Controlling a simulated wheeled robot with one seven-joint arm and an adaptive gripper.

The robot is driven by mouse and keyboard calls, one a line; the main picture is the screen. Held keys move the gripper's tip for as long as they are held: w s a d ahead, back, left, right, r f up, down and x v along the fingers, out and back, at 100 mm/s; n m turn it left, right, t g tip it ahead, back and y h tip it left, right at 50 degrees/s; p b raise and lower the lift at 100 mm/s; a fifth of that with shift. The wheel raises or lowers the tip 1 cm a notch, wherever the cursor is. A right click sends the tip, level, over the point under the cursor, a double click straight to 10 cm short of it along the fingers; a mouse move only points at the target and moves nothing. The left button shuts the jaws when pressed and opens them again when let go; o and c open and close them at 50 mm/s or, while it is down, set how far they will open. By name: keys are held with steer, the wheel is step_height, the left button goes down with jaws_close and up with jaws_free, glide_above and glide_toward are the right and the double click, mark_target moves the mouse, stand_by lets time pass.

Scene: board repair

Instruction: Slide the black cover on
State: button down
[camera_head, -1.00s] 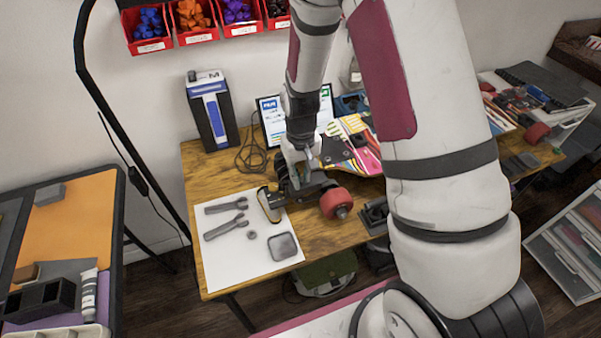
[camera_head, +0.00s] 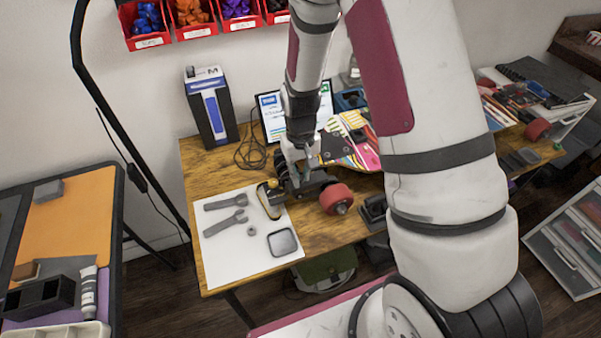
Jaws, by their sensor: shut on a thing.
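The black cover (camera_head: 269,200) is a dark, rounded oblong piece with a yellowish edge at the left end of the wheel axle assembly, over the white sheet's right edge. The colourful skateboard (camera_head: 352,145) lies on the wooden table with its underside up. Its red wheel (camera_head: 336,199) sits at the near end of the dark axle. My gripper (camera_head: 302,163) points down just above the axle, beside the cover. Its fingers are shut, apparently on the cover; the contact is hidden. I cannot tell how fully the cover sits against the axle end.
Two grey wrenches (camera_head: 226,212), a small ring (camera_head: 251,231) and a square grey dish (camera_head: 283,242) lie on the white sheet (camera_head: 235,262). A black and blue box (camera_head: 211,108) and a tablet (camera_head: 271,118) stand behind. A dark block (camera_head: 374,211) sits right of the wheel.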

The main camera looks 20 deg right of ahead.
steer(key=shift+f, duration=0.15)
stand_by(0.4)
steer(key=shift+f, duration=0.3)
steer(key=shift+f, duration=0.1)
stand_by(1.4)
steer(key=c, duration=1.4)
jaws_free()
steer(key=shift+c, duration=0.2)
steer(key=shift+c, duration=1)
steer(key=shift+r+p, duration=1.45)
steer(key=shift+r, duration=2.3)
